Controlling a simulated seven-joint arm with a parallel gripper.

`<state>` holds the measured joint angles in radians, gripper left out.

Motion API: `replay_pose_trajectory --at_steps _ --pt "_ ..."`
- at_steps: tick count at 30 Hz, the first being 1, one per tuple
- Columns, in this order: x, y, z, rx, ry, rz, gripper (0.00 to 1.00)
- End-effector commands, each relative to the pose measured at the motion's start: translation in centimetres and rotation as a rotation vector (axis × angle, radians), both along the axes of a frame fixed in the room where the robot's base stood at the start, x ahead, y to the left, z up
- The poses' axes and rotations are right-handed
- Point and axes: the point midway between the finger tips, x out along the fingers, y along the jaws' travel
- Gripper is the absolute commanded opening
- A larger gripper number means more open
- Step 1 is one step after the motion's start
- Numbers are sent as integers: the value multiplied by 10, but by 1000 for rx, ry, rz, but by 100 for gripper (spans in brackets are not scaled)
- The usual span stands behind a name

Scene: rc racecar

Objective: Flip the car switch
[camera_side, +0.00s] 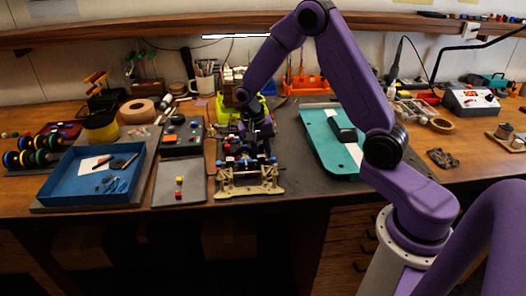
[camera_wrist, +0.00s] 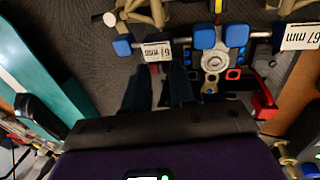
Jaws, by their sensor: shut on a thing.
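The racecar chassis (camera_side: 250,180) stands on the dark mat, with tan suspension parts at its front and blue and red parts further back. In the wrist view, its blue blocks (camera_wrist: 205,38), "67 mm" labels and a red part (camera_wrist: 265,100) show. My gripper (camera_side: 256,153) points down over the car in the side view. Its two dark fingers (camera_wrist: 158,78) reach beside the blue blocks, in the wrist view. They are shut on a small part of the car, mostly hidden between them. I cannot make out the switch or its position.
A blue tray (camera_side: 62,190) and a grey tray (camera_side: 180,190) with small blocks lie left of the car. A teal board (camera_side: 318,128) with a black block lies to the right. A yellow-green bin (camera_side: 228,108) stands behind. Bare mat lies between car and teal board.

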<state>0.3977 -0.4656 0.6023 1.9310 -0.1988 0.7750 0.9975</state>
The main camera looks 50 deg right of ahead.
Motion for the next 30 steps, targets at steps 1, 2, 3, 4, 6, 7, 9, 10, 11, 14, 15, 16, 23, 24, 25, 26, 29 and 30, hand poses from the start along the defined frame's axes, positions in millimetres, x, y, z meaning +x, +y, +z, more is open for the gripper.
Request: replay_pose_trajectory --at_steps 1,2,3,4,6,7,9,10,11,14,15,16,23,24,25,26,29,30 --pt "0 0 0 0 0 2 0" --pt "0 0 0 1 0 2 0" --pt "0 0 0 1 0 2 0" --pt "0 0 0 1 0 2 0" --pt "0 0 0 1 0 2 36" --pt "0 0 0 1 0 2 36" --pt "0 0 0 2 -1 1 36" --pt "0 0 0 2 -1 1 36" --pt "0 0 0 2 -1 1 36" --pt "0 0 0 2 -1 1 36" --pt "0 0 1 2 -1 1 36" --pt "1 0 2 2 -3 1 36" --pt "5 4 29 2 -8 0 36" --pt "7 5 37 2 -8 0 36" --pt "8 6 43 2 -8 1 36" --pt "9 8 50 2 -9 1 36" --pt "12 10 70 2 -8 0 36" --pt "13 12 79 2 -8 1 36"
